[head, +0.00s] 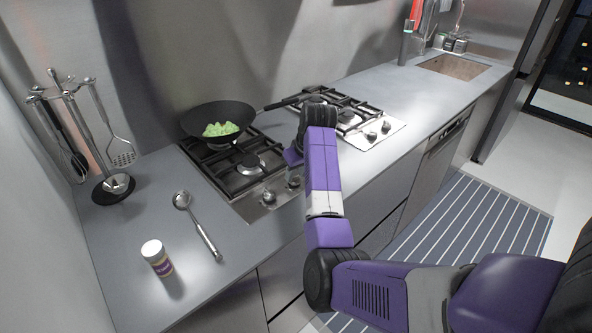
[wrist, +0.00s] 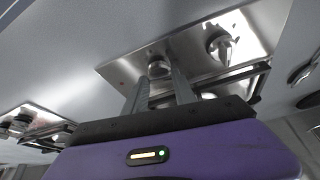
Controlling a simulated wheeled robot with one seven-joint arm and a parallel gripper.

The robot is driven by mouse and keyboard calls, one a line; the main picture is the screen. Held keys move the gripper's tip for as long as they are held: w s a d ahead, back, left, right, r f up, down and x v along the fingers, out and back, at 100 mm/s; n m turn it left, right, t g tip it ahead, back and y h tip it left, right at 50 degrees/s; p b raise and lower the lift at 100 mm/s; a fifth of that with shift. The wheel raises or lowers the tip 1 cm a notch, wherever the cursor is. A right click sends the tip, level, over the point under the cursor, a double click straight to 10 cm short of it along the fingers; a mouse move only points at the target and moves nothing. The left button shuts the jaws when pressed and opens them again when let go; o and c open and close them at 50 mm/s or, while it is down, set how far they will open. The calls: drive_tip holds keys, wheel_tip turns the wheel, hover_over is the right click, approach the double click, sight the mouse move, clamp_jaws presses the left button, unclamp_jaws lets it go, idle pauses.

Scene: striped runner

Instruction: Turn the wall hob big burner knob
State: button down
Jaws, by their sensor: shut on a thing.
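The left hob (head: 235,207), nearest the left wall, has two silver knobs on its steel front strip, a left knob (head: 268,197) and a right knob (head: 294,182). My gripper (head: 293,160) is over the right knob, its fingers mostly hidden in the head view. In the wrist view my gripper (wrist: 161,78) has one finger on each side of a knob (wrist: 158,67) and is shut on it. The other knob (wrist: 219,45) of this hob stands free beside it. I cannot tell from the frames how far the held knob is turned.
A black wok (head: 218,118) with green food sits on the left hob's rear burner. A second hob (head: 350,115) is to the right. A ladle (head: 200,228), a labelled jar (head: 157,258) and a utensil stand (head: 85,130) are on the left counter. A striped runner (head: 470,225) lies on the floor.

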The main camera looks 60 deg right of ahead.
idle(0.3)
drive_tip(key=c, duration=1)
unclamp_jaws()
drive_tip(key=v, duration=0.7)
drive_tip(key=shift+s+r+b, duration=0.15)
drive_tip(key=shift+r+b, duration=0.2)
drive_tip(key=shift+a, duration=0.1)
